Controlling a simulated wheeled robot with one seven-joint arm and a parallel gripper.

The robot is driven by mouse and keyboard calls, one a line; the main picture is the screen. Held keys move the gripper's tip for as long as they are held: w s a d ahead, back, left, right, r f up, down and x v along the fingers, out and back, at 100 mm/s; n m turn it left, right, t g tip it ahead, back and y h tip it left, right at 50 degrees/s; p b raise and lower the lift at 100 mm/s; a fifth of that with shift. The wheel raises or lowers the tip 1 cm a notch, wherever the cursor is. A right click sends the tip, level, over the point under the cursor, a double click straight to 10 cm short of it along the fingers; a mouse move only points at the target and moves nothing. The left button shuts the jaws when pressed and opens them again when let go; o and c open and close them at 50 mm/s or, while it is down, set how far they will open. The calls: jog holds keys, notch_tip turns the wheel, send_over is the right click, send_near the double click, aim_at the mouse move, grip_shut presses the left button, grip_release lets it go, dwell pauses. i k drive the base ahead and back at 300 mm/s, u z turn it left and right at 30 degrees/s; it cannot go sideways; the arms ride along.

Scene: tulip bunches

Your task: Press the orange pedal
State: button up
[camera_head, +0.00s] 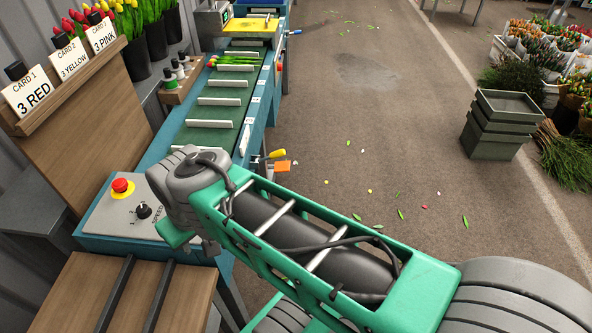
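A small flat orange piece (283,166), which looks like the orange pedal, shows just right of the conveyor's side, beyond my arm. A yellow handle-like part (277,154) is right above it in the picture. How high the orange piece sits, and whether it is pressed, I cannot tell. My green and grey arm crosses from the lower right up to a grey joint over the conveyor's near end. My gripper is not visible; the arm's own links may hide it.
The conveyor (215,112) has a green slatted belt with a tulip bunch near its far end. A red button (120,185) sits on the grey panel at the near end. Card holders stand left. Stacked grey crates (497,122) stand right. The floor between is open, with scattered petals and leaves.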

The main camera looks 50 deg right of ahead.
aim_at(284, 165)
jog(key=k, duration=0.4)
jog(key=z, duration=1.3)
jog(key=k, duration=0.6)
jog(key=z, duration=0.6)
jog(key=i, duration=2.05)
jog(key=u, duration=1.3)
jog(key=i, duration=0.5)
jog(key=u, duration=0.55)
